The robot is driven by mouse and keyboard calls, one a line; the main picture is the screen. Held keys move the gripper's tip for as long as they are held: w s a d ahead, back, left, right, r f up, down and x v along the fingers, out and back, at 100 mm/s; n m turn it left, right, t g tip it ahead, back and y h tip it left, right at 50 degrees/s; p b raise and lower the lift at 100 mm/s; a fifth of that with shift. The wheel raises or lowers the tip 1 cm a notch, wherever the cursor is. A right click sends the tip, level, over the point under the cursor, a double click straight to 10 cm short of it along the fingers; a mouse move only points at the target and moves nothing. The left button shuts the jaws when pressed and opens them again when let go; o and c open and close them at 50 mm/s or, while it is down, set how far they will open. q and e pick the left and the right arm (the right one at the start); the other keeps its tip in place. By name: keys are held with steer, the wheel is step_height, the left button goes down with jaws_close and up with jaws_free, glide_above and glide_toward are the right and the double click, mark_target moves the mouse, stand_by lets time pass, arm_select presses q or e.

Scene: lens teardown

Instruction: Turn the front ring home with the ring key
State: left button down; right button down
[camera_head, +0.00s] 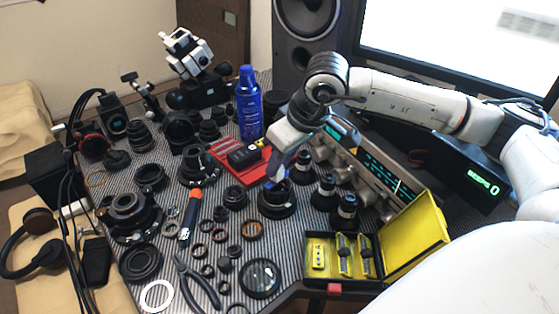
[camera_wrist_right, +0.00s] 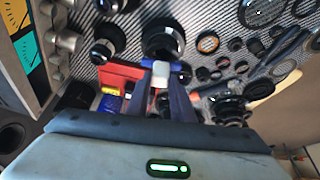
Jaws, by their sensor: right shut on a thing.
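My right gripper (camera_head: 275,177) points down over a black lens barrel (camera_head: 277,204) near the middle of the bench. It is shut on the ring key (camera_wrist_right: 160,75), a small piece with white and blue parts, which shows between the fingers in the right wrist view. The key's blue part is at the barrel's top; I cannot tell whether it is seated in the front ring. The lens barrel also shows in the wrist view (camera_wrist_right: 160,35), upright beyond the fingertips. The front ring itself is too small and partly hidden to make out. My left gripper is not in view.
Several dark lenses (camera_head: 347,212) stand close to the right of the barrel. A red tray (camera_head: 226,151) lies behind it, with a blue spray can (camera_head: 248,108) further back. An open yellow case (camera_head: 413,240) is at front right. Loose rings and pliers (camera_head: 195,282) crowd the left.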

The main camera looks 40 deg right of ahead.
steer(key=shift+f+b, duration=0.35)
steer(key=shift+f, duration=0.05)
stand_by(0.4)
